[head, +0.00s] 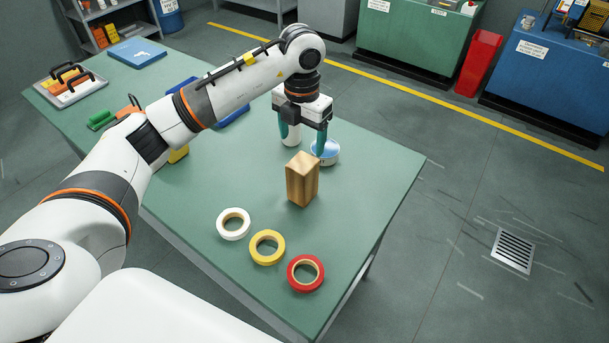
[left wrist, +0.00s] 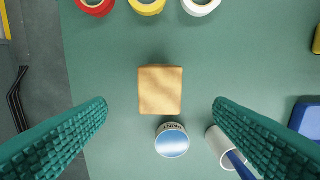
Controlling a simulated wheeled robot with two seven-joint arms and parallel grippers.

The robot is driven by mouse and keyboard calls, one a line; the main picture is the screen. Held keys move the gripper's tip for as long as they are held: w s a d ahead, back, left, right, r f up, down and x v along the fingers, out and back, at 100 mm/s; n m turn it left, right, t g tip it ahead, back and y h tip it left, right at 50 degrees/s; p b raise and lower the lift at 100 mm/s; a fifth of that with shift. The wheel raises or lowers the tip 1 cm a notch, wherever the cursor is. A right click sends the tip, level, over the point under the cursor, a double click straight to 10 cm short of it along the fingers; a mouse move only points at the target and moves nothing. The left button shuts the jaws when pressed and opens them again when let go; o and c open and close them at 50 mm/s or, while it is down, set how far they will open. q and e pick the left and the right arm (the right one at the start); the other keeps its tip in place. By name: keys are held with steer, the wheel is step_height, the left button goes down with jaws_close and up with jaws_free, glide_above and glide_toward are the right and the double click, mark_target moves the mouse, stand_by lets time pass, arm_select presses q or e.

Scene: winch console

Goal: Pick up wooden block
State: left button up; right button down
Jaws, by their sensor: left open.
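The wooden block (head: 302,180) stands upright on the green table (head: 375,200), near the middle of its right part. In the left wrist view the block's top (left wrist: 160,89) shows between the two finger pads and a little beyond them, with clear gaps on both sides. My left gripper (head: 304,145) is open and empty, pointing down above the table just behind the block. It also shows in the left wrist view (left wrist: 160,120), its teal ridged fingers wide apart. My right gripper is not in view.
A round tin (head: 325,152) and a white cylinder (head: 291,135) stand close behind the block. White (head: 233,224), yellow (head: 267,247) and red (head: 306,273) tape rolls lie in front. Blue bins are partly behind my arm. Table surface right of the block is clear.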

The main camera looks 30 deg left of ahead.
mark_target(302, 162)
arm_select(q)
step_height(302, 162, down, 6)
steer(key=shift+r+p, duration=0.15)
steer(key=shift+p, duration=0.6)
steer(key=shift+f+p, duration=0.3)
steer(key=shift+f, duration=0.05)
step_height(302, 162, down, 4)
steer(key=shift+r+p, duration=0.15)
steer(key=shift+p, duration=0.65)
steer(key=shift+w+f, duration=0.1)
steer(key=shift+f, duration=0.3)
steer(key=c, duration=1.3)
steer(key=shift+o, duration=0.2)
steer(key=shift+r, duration=0.1)
